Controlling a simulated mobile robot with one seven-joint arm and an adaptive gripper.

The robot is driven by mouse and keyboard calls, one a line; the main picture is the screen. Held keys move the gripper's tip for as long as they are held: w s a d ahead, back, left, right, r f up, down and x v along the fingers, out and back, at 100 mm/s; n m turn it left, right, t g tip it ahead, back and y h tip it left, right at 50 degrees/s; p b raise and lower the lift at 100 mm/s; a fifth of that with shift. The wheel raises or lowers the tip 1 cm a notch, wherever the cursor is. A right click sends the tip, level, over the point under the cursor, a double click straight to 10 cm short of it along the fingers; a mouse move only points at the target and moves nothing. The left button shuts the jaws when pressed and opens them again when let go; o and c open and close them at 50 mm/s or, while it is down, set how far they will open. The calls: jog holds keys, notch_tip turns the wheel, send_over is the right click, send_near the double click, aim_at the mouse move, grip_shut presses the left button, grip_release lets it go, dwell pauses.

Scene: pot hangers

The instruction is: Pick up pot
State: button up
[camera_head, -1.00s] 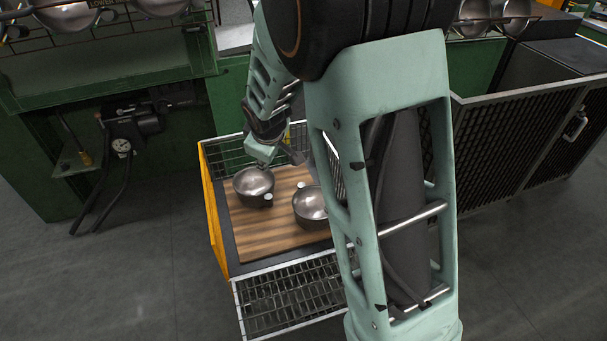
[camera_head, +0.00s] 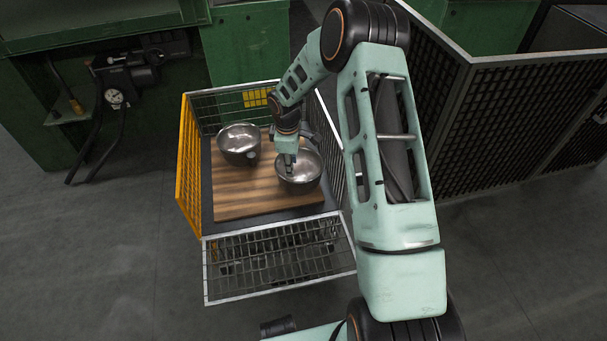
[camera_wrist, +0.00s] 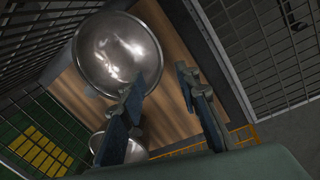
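Two round, shiny metal pots sit on a wooden board. The left pot (camera_head: 238,142) stands clear of my gripper. My gripper (camera_head: 288,168) reaches down at the near-left rim of the right pot (camera_head: 308,172). In the wrist view the right pot (camera_wrist: 118,50) is large and close, and the left pot (camera_wrist: 132,152) is partly hidden behind a finger. My gripper (camera_wrist: 160,85) is open there, with a gap between the fingers. One finger overlaps the right pot's rim in the picture; the other is over bare board. I cannot tell whether a finger touches the pot.
The board (camera_head: 245,192) lies in a wire-mesh cart (camera_head: 190,165) with an orange left side. Its near mesh panel (camera_head: 275,265) is folded down. Mesh fencing (camera_head: 520,120) stands at the right, and a green machine (camera_head: 60,120) is behind left. Grey floor is free at left.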

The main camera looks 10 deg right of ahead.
aim_at(294, 181)
jog(key=f+b, duration=0.1)
jog(key=f, duration=0.2)
jog(key=w+f+b, duration=0.1)
jog(key=f, duration=0.3)
jog(key=d+f+b, duration=0.1)
jog(key=f, duration=0.3)
jog(key=shift+w+f, duration=0.25)
jog(key=shift+r, duration=0.1)
grip_shut()
jog(key=shift+w, duration=0.1)
